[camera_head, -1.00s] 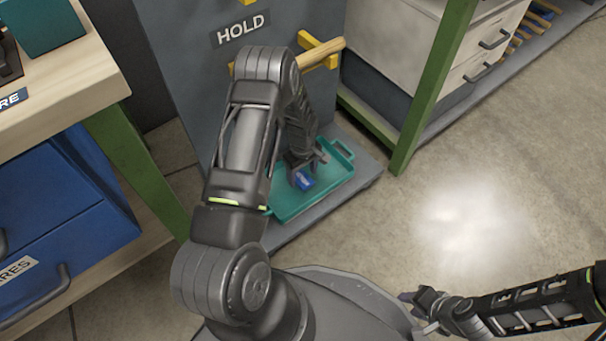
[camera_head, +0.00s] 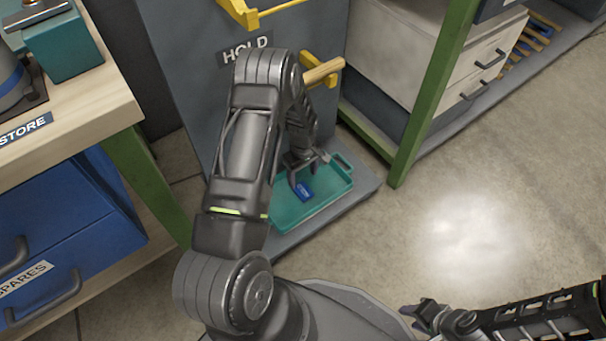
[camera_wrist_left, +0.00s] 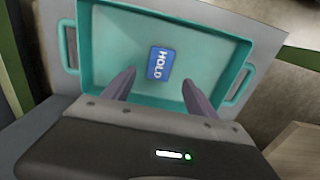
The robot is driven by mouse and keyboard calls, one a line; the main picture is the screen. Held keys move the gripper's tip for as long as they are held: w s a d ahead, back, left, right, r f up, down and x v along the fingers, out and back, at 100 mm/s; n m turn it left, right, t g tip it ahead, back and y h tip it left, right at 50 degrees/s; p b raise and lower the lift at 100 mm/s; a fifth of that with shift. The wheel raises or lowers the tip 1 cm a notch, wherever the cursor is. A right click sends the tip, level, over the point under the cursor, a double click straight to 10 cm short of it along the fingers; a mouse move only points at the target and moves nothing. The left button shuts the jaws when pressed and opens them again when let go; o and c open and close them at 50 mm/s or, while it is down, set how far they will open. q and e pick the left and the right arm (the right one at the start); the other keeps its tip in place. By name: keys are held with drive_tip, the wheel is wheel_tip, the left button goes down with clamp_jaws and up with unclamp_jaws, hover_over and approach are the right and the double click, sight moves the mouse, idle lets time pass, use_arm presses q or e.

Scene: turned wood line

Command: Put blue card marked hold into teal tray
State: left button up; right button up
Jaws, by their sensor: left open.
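The blue card marked HOLD (camera_wrist_left: 160,63) lies flat on the floor of the teal tray (camera_wrist_left: 205,17) in the left wrist view. In the head view the card (camera_head: 304,191) and the tray (camera_head: 327,200) show below my left gripper (camera_head: 303,178). The left gripper is open, its fingers (camera_wrist_left: 155,88) apart, with the card beyond the fingertips and not between them. My right gripper (camera_head: 412,309) is at the lower right, away from the tray; its jaw state is too small to tell.
The tray sits on a grey base under a grey panel with a HOLD sign (camera_head: 246,51) and a yellow bracket holding a wooden rod (camera_head: 324,72). A green post (camera_head: 420,110) stands right of it. A wooden bench (camera_head: 85,95) with blue drawers is at left. Floor at right is clear.

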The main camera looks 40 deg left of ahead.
use_arm(q)
drive_tip(key=shift+d, duration=0.1)
drive_tip(key=d, duration=0.2)
drive_tip(key=s+d+f+m, duration=0.1)
drive_tip(key=d, duration=0.2)
drive_tip(key=s+d+m+h, duration=0.1)
drive_tip(key=d, duration=0.1)
drive_tip(key=shift+s+d+f, duration=0.2)
drive_tip(key=shift+f, duration=0.15)
drive_tip(key=s+d+r+m+h, duration=0.1)
drive_tip(key=s+d+r+m, duration=0.1)
drive_tip(key=s+d+m, duration=0.3)
drive_tip(key=s+d+r+m+t+h, duration=0.1)
drive_tip(key=s+d+m, duration=0.4)
drive_tip(key=s+d, duration=0.6)
drive_tip(key=d, duration=0.6)
drive_tip(key=shift+s+r+h, duration=0.15)
drive_tip(key=shift+r+h, duration=0.2)
drive_tip(key=shift+h, duration=0.05)
drive_tip(key=shift+d, duration=0.1)
drive_tip(key=shift+c, duration=0.3)
